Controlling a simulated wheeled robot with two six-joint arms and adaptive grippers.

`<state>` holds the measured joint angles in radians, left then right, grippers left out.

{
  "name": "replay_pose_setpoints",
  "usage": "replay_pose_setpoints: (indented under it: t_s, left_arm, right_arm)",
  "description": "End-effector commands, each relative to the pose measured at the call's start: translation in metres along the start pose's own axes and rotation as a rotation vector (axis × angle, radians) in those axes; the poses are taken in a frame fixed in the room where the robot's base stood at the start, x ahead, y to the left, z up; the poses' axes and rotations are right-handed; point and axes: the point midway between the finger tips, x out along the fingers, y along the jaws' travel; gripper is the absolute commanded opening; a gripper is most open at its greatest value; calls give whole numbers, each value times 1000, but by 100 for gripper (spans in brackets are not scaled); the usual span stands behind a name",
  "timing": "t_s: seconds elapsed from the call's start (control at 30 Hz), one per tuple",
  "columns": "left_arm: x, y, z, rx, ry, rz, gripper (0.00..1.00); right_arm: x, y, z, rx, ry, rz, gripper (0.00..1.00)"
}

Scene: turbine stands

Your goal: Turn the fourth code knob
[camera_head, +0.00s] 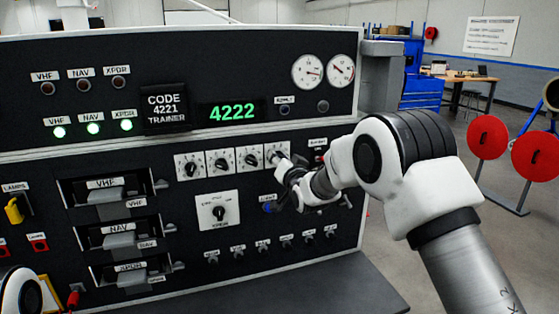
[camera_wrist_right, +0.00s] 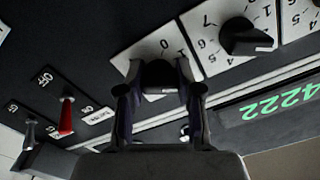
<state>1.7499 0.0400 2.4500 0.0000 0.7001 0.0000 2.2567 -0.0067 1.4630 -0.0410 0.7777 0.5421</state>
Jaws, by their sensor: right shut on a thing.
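A row of white dial plates with black code knobs sits on the dark panel. The fourth code knob (camera_head: 275,158) is the rightmost and is partly hidden by my right gripper (camera_head: 281,164). In the right wrist view the two fingers of the right gripper (camera_wrist_right: 160,72) are shut on the fourth knob (camera_wrist_right: 160,76), over its numbered plate. The third knob (camera_head: 249,158) stands free beside it. The green display (camera_head: 232,112) reads 4222. The placard (camera_head: 166,108) reads CODE 4221 TRAINER. My left gripper is not in view.
A larger knob (camera_head: 218,211) sits below the code row. Several small toggles (camera_head: 263,245) line the lower panel. In the right wrist view a red lever (camera_wrist_right: 66,115) stands close to the gripper. VHF, NAV and XPDR drawers (camera_head: 118,192) are at left.

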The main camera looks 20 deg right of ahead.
Motion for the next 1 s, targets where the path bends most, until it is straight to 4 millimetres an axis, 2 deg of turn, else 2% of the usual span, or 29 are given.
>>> replay_pose_setpoints:
  t_s: [0.27, 0.7, 1.0]
  left_arm:
    - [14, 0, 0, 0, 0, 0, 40]
    - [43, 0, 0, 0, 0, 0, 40]
    - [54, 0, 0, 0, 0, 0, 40]
  right_arm:
    - [0, 2, 2, -112, 1, 0, 0]
    - [0, 2, 3, -452, 2, 0, 0]
    - [0, 2, 2, -624, 0, 0, 0]
